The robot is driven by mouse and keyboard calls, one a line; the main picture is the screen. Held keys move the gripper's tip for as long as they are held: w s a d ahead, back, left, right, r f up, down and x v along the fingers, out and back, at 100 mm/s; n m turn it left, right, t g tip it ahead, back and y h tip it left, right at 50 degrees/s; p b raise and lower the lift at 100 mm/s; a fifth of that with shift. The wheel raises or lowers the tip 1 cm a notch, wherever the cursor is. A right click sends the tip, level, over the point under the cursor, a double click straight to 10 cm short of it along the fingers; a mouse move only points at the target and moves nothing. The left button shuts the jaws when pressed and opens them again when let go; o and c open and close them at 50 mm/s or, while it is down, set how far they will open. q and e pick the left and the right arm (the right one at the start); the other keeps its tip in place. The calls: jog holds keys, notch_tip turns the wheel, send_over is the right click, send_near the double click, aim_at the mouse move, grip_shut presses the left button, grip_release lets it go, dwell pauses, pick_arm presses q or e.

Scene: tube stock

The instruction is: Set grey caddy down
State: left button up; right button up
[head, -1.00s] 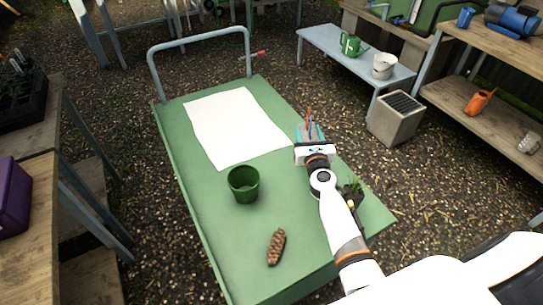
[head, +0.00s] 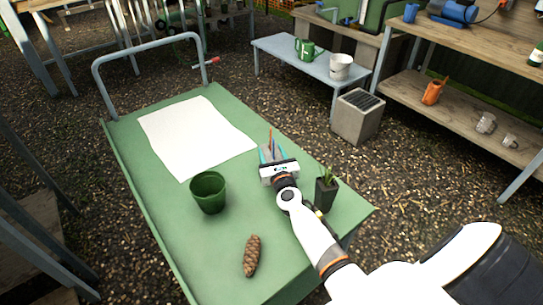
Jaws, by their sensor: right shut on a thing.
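My right gripper (head: 279,172) is shut on the grey caddy (head: 266,153), near the right edge of the green cart (head: 228,250). Only a small part of the caddy shows past the gripper, with an orange-red stick and teal pieces rising from it. It looks about upright. I cannot tell whether its base touches the cart top. It is just right of a white sheet (head: 193,135) lying on the cart. My left gripper is not in view.
A green pot (head: 208,193), a pine cone (head: 251,256) and a dark potted plant (head: 326,194) stand or lie on the cart. A rail handle (head: 150,50) rises at its far end. A grey bench (head: 310,65) and a slatted-top box (head: 357,116) are beyond.

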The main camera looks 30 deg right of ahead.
jog(key=shift+f, duration=0.15)
jog(key=o, duration=1)
jog(key=shift+r, duration=0.2)
jog(key=shift+s+a, duration=0.15)
jog(key=shift+s, duration=0.2)
jog(key=v, duration=1.1)
jog(key=shift+s, duration=0.15)
